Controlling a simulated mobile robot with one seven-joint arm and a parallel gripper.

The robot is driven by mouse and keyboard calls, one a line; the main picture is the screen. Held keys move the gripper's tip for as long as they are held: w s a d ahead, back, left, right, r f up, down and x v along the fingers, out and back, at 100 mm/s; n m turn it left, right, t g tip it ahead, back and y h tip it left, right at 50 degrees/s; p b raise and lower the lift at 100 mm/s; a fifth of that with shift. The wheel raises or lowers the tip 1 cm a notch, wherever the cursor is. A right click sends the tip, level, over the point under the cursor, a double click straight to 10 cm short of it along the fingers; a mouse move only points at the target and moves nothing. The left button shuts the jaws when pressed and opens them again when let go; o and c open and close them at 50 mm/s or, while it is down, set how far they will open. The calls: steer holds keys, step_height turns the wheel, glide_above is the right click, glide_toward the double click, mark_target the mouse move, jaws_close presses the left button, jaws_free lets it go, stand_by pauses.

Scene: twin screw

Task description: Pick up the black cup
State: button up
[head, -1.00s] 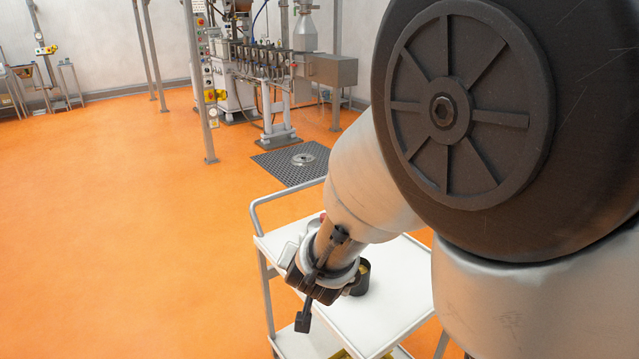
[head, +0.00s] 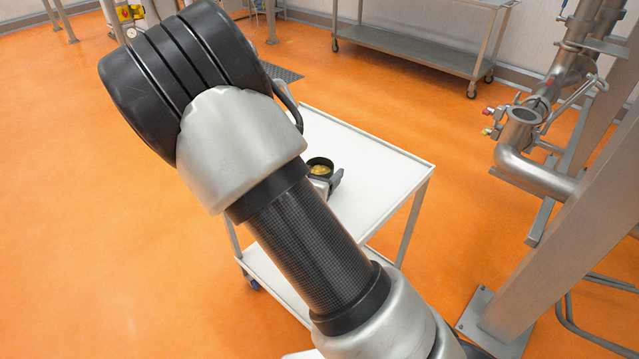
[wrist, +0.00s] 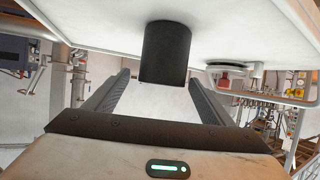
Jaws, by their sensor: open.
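The black cup (head: 317,163) stands upright on the white cart top, with something yellowish inside it, in the head view. In the wrist view, which looks upside down, the cup (wrist: 166,50) appears straight ahead at the fingertips. My gripper (wrist: 160,78) is open, with one dark finger on each side of the cup's line. I cannot tell how far the cup reaches between the fingers, and no contact shows. In the head view, a small part of my gripper (head: 335,182) shows right by the cup; my arm hides the rest.
The cart top (head: 375,170) is bare to the right of the cup. A grey shelf cart (head: 425,45) stands at the back wall. Steel pipes (head: 530,165) and a post (head: 570,250) stand to the right. Orange floor (head: 120,250) is open on the left.

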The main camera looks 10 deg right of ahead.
steer(key=b+x, duration=0.1)
steer(key=x, duration=0.5)
steer(key=shift+w+f, duration=0.3)
steer(key=c, duration=1.2)
